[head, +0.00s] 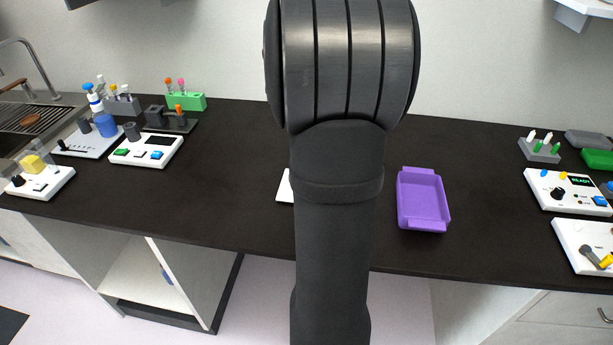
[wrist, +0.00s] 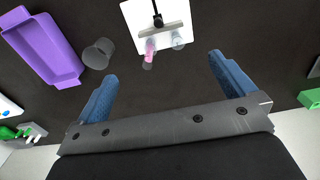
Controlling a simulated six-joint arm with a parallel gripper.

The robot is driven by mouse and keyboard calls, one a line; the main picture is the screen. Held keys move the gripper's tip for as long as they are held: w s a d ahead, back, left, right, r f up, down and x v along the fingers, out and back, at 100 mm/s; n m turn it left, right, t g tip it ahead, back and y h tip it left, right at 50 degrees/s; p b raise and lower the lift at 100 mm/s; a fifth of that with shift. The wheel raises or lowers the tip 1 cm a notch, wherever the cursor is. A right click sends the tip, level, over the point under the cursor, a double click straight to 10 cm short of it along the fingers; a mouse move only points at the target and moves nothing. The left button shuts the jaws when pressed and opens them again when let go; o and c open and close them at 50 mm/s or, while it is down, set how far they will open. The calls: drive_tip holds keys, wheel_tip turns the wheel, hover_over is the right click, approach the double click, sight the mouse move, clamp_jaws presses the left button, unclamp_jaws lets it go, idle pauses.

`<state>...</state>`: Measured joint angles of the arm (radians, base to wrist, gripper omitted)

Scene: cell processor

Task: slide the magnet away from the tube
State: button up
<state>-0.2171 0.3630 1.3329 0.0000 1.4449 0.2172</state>
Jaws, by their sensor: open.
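In the wrist view, a white device (wrist: 132,14) lies ahead of my gripper. A grey bar with a black stem (wrist: 158,21), which looks like the magnet slider, crosses its middle. A tube with pink contents (wrist: 150,48) stands close against the bar on the near side. A clear bluish round part (wrist: 178,40) sits to its right. My gripper (wrist: 162,69) is open and empty, its two blue fingers wide apart, short of the tube and bar. In the head view my arm hides most of the device; only a white edge (head: 285,187) shows.
A purple tray (head: 423,201) lies right of my arm, and a dark grey cup-like cylinder (wrist: 98,53) lies beside it in the wrist view. White instruments (head: 146,149) and a green rack (head: 186,101) are at left. More instruments (head: 568,191) stand at right. The counter between is mostly clear.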

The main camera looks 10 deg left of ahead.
drive_tip(key=shift+r, duration=0.35)
